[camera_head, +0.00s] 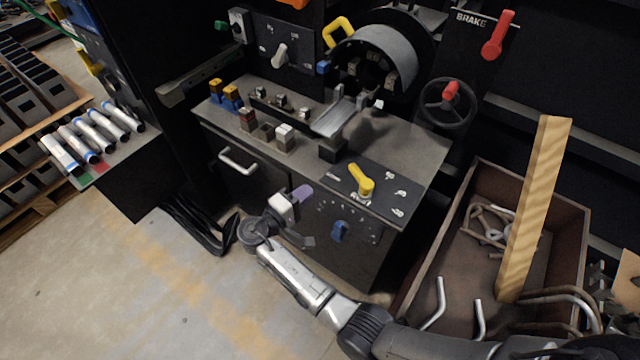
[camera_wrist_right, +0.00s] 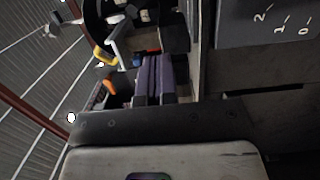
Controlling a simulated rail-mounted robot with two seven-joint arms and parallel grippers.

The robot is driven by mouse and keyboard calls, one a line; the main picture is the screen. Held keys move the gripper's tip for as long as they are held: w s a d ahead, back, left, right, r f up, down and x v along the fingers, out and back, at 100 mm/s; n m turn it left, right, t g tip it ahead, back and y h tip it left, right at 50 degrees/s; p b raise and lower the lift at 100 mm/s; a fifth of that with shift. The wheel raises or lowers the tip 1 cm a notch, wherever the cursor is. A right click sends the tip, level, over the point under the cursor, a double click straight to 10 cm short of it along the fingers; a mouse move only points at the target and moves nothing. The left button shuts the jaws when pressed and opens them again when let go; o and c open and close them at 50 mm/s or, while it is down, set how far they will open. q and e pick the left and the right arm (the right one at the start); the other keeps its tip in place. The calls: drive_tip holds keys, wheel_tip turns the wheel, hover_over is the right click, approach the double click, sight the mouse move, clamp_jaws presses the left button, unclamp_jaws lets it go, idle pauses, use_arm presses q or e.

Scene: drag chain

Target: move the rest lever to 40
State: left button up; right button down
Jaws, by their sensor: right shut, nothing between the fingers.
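A yellow lever (camera_head: 362,181) sits on a dark plate on top of the machine's bench, with white marks to its right. Its label is too small to read surely, so I cannot tell for certain that it is the rest lever. My right gripper (camera_head: 302,194) is shut and empty in front of the bench, left of and below the yellow lever and apart from it. Its purple fingers (camera_wrist_right: 154,78) lie together in the right wrist view. A dark panel (camera_wrist_right: 262,45) there bears the numbers 2, 1 and 0. My left gripper is not in view.
A blue knob (camera_head: 340,231) with a ring of marks is on the bench front, close to my right gripper. A door handle (camera_head: 237,161) sticks out to its left. A bin (camera_head: 581,235) with hooks and a wooden plank (camera_head: 534,205) stands at right.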

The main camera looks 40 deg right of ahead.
drive_tip(key=w+r+m+g+y+p, duration=0.25)
drive_tip(key=r+p, duration=0.75)
drive_tip(key=r, duration=0.5)
drive_tip(key=m+g+y+b, duration=0.15)
drive_tip(key=m+y, duration=0.45)
drive_tip(key=m, duration=1.3)
approach(360, 180)
drive_tip(key=w+d+f, duration=0.1)
drive_tip(key=w+f, duration=0.3)
drive_tip(key=f, duration=0.2)
drive_tip(key=d, duration=0.3)
drive_tip(key=shift+s+g+h, duration=0.25)
drive_tip(key=shift+g, duration=0.15)
drive_tip(key=shift+s+d, duration=0.1)
drive_tip(key=shift+d, duration=0.4)
